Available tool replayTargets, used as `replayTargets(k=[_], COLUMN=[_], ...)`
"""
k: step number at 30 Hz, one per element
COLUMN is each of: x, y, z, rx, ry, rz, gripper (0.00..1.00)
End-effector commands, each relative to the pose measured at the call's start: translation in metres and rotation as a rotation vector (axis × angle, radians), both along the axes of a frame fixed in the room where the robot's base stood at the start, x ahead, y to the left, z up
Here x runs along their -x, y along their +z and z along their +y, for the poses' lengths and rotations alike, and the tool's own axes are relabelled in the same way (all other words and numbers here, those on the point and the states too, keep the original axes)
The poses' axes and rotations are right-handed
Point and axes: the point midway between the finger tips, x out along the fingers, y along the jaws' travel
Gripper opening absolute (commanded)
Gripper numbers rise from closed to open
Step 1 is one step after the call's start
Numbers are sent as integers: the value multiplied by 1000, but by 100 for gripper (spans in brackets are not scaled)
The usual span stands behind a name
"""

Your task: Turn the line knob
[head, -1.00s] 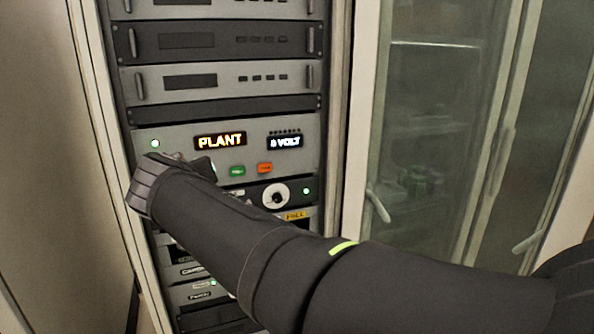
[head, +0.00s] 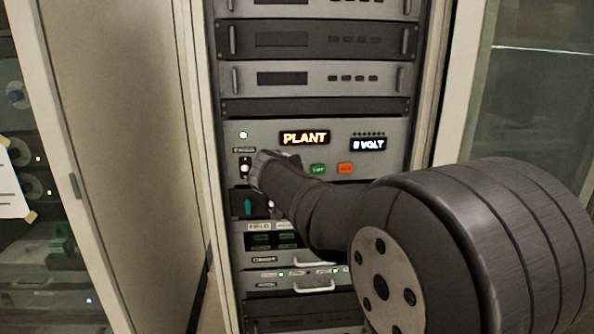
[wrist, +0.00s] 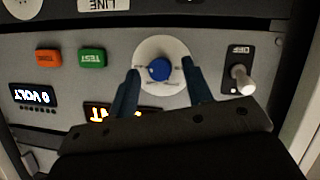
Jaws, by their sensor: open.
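A blue knob (wrist: 159,69) sits on a round white dial (wrist: 147,50) on the grey panel in the wrist view. My gripper (wrist: 160,74) is open, with one finger on each side of the blue knob. I cannot tell whether the fingers touch it. In the head view my gripper (head: 276,168) is at the lower left of the PLANT panel and hides this knob. A LINE label (wrist: 95,4) is at the top edge of the wrist view, near another pale dial (wrist: 22,6) that is cut off. I cannot tell which knob the label names.
A toggle switch (wrist: 241,80) stands out close beside the right finger in the wrist view. Green (wrist: 92,57) and orange (wrist: 48,57) buttons are on the other side. The PLANT display (head: 304,138) is above my gripper. A cabinet side wall (head: 120,150) stands left of the rack.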

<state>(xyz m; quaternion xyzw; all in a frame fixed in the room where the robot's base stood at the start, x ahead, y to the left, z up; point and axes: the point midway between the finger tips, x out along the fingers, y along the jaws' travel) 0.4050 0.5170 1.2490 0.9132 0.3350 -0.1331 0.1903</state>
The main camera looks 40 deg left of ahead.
Motion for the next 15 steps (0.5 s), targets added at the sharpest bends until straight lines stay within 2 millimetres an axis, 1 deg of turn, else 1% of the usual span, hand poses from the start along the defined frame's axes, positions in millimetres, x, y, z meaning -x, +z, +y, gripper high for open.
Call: replayTargets(k=[9, 10, 14, 15], x=[-2, -2, -2, -2], y=[-1, -1, -1, -1], z=[1, 1, 1, 1], rx=[0, 0, 0, 0], ry=[0, 0, 0, 0], rz=[0, 0, 0, 0], gripper=[46, 44, 18, 10])
